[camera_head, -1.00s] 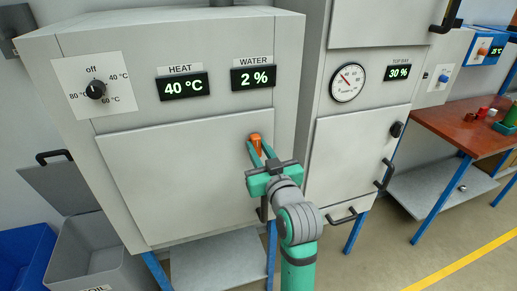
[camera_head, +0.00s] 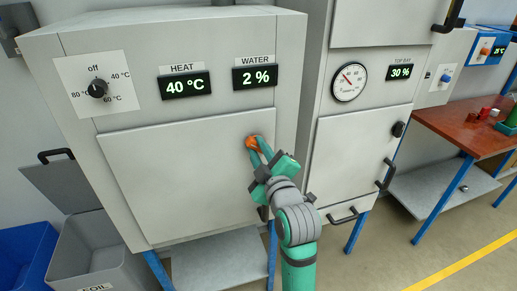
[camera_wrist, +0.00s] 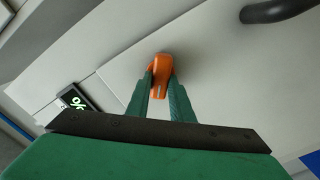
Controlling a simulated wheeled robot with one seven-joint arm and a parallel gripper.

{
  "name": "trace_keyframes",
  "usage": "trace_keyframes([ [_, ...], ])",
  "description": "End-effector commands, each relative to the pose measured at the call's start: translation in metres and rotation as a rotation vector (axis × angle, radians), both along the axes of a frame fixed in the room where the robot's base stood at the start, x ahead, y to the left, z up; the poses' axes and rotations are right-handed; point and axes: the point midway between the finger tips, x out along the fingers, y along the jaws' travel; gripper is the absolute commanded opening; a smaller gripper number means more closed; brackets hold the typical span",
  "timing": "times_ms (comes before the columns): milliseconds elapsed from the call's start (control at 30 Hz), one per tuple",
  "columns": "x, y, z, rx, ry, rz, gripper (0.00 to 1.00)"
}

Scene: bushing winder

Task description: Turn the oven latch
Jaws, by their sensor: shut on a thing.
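The oven latch (camera_head: 252,142) is a small orange knob on the right side of the grey oven door (camera_head: 175,180). My gripper (camera_head: 257,147) is shut on the latch, with its green fingers on either side of it. In the wrist view the orange latch (camera_wrist: 160,76) sits between my two fingertips (camera_wrist: 160,88), and the door surface lies behind it. The gripper is rolled to one side in the head view. The fingers hide part of the latch. The door is closed.
A dark door handle (camera_wrist: 278,10) shows near the latch in the wrist view. A second grey cabinet (camera_head: 352,150) with a gauge stands close on the right. A grey bin (camera_head: 90,250) and blue bin (camera_head: 25,255) stand at lower left. Open floor lies lower right.

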Motion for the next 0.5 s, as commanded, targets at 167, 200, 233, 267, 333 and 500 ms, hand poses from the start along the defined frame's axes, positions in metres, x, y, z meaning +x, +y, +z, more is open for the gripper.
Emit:
trace_keyframes([
  [167, -0.0003, 0.0004, -0.001, -0.158, -0.051, 0.0, 0.0],
  [200, -0.0004, 0.0008, -0.0013, -0.194, -0.062, 0.001, 0.0],
  [233, -0.0004, 0.001, -0.0016, -0.221, -0.071, 0.001, 0.0],
  [267, -0.0004, 0.001, -0.0017, -0.247, -0.079, 0.001, 0.0],
  [333, -0.0005, 0.0006, -0.002, -0.305, -0.099, 0.0, 0.0],
  [500, -0.0006, 0.0015, -0.0028, -0.434, -0.142, 0.001, 0.0],
])
